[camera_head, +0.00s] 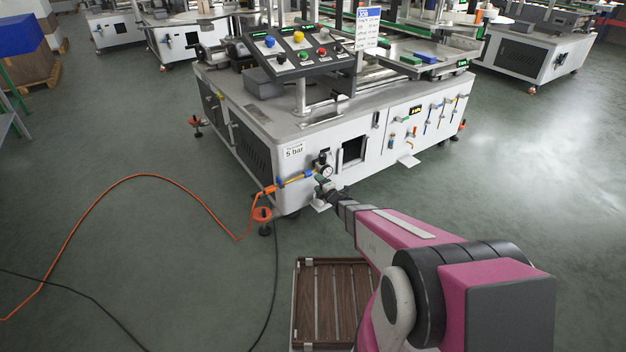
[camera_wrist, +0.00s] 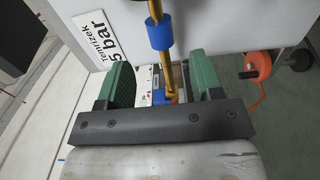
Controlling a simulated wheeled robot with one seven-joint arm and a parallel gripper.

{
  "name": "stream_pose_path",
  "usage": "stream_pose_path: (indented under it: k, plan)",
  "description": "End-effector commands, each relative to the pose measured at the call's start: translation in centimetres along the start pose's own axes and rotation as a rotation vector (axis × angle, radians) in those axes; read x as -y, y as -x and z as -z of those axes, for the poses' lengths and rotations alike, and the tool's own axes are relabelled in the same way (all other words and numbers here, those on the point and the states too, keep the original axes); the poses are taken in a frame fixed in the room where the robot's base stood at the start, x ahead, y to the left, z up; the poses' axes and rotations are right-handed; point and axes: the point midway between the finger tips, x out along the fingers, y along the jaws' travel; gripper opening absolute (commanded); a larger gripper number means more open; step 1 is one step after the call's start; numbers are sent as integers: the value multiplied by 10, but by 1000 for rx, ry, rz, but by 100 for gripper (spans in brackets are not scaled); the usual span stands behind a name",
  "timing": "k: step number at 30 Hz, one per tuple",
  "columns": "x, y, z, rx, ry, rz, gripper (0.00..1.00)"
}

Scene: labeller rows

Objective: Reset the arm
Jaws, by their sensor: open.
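My arm reaches forward from the lower right of the head view. My gripper (camera_head: 324,184) is at the lower front corner of the white labelling machine (camera_head: 345,170), close to the round pressure gauge (camera_head: 326,171). In the wrist view my gripper (camera_wrist: 161,84) has its two green fingers apart. Between and beyond them show a yellow pipe with a blue collar (camera_wrist: 159,34) and a small blue and yellow fitting (camera_wrist: 170,97). No held object shows between the fingers. I cannot tell whether either finger touches the fitting.
A "5 bar" sign (camera_head: 293,152) is on the machine beside the fittings. An orange hose (camera_head: 152,177) and a black cable (camera_head: 275,290) lie on the floor. Open floor (camera_head: 540,190) lies to the right.

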Motion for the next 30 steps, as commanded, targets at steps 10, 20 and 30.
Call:
stream_pose_path:
  k: [10,20,30]
  plan:
    - [0,18,0,1,0,0,60]
    - [-2,18,-2,9,-7,5,60]
    - [-41,48,-48,305,-272,188,60]
